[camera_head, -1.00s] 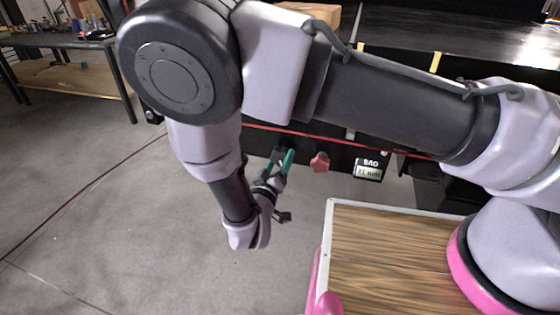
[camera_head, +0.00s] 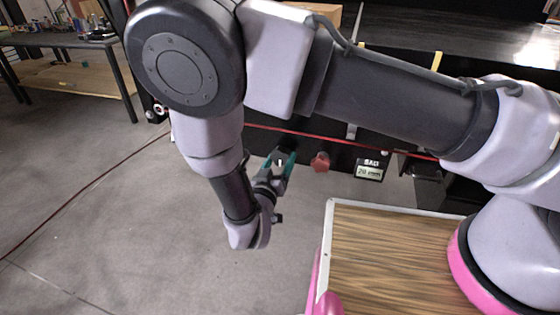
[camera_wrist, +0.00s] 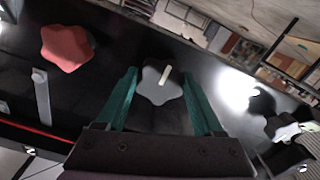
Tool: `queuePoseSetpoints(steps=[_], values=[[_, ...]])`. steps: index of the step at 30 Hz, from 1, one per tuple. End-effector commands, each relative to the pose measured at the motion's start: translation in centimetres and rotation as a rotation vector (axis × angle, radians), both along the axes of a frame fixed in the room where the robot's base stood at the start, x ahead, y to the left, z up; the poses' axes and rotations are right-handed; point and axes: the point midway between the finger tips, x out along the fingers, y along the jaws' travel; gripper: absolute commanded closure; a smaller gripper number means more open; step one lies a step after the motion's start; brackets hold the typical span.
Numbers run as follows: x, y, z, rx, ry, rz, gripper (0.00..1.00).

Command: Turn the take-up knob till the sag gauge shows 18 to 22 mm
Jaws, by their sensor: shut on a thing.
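My gripper (camera_wrist: 160,97) has two teal fingers, one on each side of a grey lobed knob (camera_wrist: 159,82) with a white mark, and is shut on it in the wrist view. The head view shows my gripper (camera_head: 281,161) at the front of the dark conveyor frame, where the grey knob is mostly hidden. The sag gauge (camera_head: 369,170) is a small display on the frame to the right and appears to read 20 mm.
A red lobed knob (camera_head: 320,162) sits on the frame between my gripper and the gauge; it also shows in the wrist view (camera_wrist: 67,48). A red line (camera_head: 300,133) runs along the frame. A workbench (camera_head: 75,44) stands at the far left. The floor below my gripper is clear.

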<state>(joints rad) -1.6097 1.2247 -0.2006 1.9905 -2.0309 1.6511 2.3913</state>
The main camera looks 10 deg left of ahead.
Motion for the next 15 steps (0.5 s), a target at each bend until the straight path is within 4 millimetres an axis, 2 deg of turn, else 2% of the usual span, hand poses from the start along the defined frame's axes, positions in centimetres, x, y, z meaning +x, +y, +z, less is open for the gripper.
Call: queuePoseSetpoints(steps=[3,4,5,6,15], values=[[-0.09,0.05,-0.07,-0.002,0.003,0.001,0.87],[-0.09,0.05,-0.07,-0.002,0.003,0.001,0.2],[-0.09,0.04,-0.06,-0.002,0.002,0.002,0.08],[-0.08,0.04,-0.05,-0.002,0.002,0.002,0.01],[-0.11,0.04,-0.01,-0.002,0.0,0.001,0.01]])
